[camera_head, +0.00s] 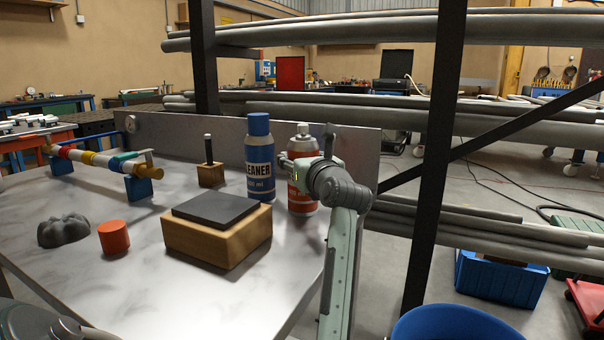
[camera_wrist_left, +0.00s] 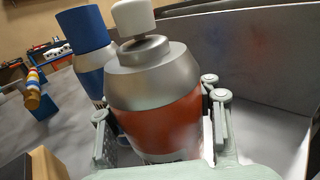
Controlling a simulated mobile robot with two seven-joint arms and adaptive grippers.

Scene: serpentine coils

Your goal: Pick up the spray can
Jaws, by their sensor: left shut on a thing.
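A red spray can (camera_head: 303,204) with a silver shoulder and white nozzle stands upright at the back right of the metal table. It fills the middle of the left wrist view (camera_wrist_left: 155,110). My left gripper (camera_head: 308,152) is shut on it, with one finger on each side of its body. The can's base is hidden in the wrist view, and my gripper covers part of it in the head view. A blue cleaner can (camera_head: 259,160) stands close on its left, also in the wrist view (camera_wrist_left: 88,50). My right gripper is not in view.
A wooden block with a dark top (camera_head: 217,233) stands in front of the cans. A red cylinder (camera_head: 114,238), a dark lumpy object (camera_head: 64,231) and a small wooden stand (camera_head: 211,175) are further left. A metal back panel (camera_head: 355,150) rises behind. A black post (camera_head: 437,150) stands right.

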